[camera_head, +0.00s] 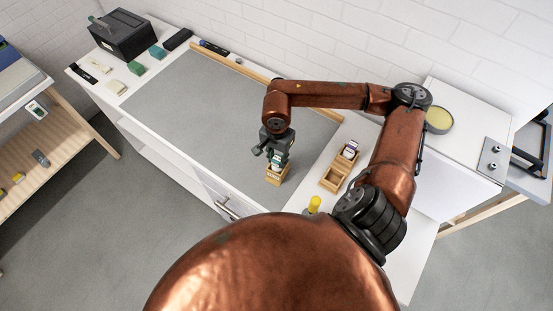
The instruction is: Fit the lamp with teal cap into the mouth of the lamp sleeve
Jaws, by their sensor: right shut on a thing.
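My right gripper (277,153) points down over the front right part of the grey mat. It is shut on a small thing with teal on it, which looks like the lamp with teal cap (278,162). The lamp is mostly hidden by the fingers. Just below it stands a small wooden block-like holder (275,178), perhaps the lamp sleeve. I cannot tell whether the lamp touches its mouth or is inside it. My left gripper is out of view.
A wooden tray with compartments (331,182) stands to the right, with a pale, dark-topped item (349,150) in it. A yellow-topped thing (314,204) is near the front edge. A black box (122,36) and small blocks stand far left. The grey mat (200,100) is mostly clear.

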